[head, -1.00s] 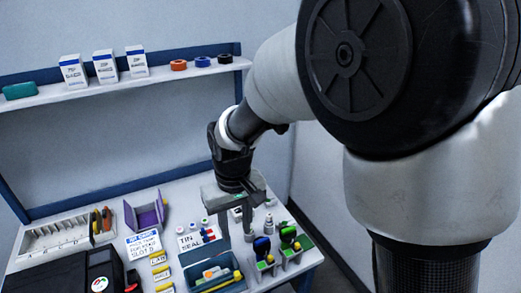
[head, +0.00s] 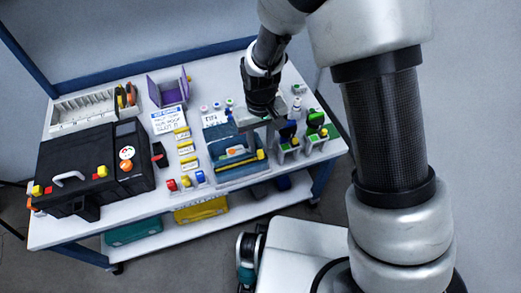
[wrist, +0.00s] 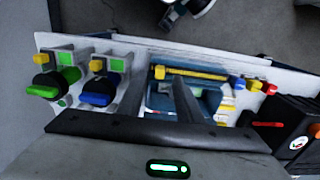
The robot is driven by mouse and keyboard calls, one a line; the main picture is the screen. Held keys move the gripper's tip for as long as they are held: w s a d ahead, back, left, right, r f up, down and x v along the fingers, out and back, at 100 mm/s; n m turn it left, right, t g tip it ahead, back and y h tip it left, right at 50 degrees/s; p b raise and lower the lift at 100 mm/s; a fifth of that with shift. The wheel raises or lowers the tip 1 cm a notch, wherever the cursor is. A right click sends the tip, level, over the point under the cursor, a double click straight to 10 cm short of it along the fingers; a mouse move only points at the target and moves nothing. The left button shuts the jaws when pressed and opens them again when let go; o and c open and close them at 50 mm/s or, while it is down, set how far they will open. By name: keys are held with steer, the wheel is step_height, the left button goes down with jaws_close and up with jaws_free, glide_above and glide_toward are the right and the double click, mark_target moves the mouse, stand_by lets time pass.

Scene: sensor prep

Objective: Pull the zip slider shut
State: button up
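A blue tray-like pouch (head: 222,171) lies at the front of the bench, with a yellow bar (head: 238,163) along its near edge. The wrist view shows this bar (wrist: 195,73) with a yellow block (wrist: 159,72), which may be the zip slider, at its left end. My gripper (head: 261,141) points down over the pouch's right part. In the wrist view its two fingers (wrist: 160,98) stand apart with nothing visible clamped between them. The fingers hide part of the pouch, and whether they touch it cannot be told.
A black case (head: 92,165) fills the bench's left. Yellow labels (head: 186,148) and small coloured blocks (head: 186,182) lie left of the pouch. A lower shelf holds bins (head: 201,210).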

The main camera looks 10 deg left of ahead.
mark_target(260, 152)
steer(key=shift+f+b, duration=0.3)
steer(key=shift+f, duration=1.5)
jaws_close()
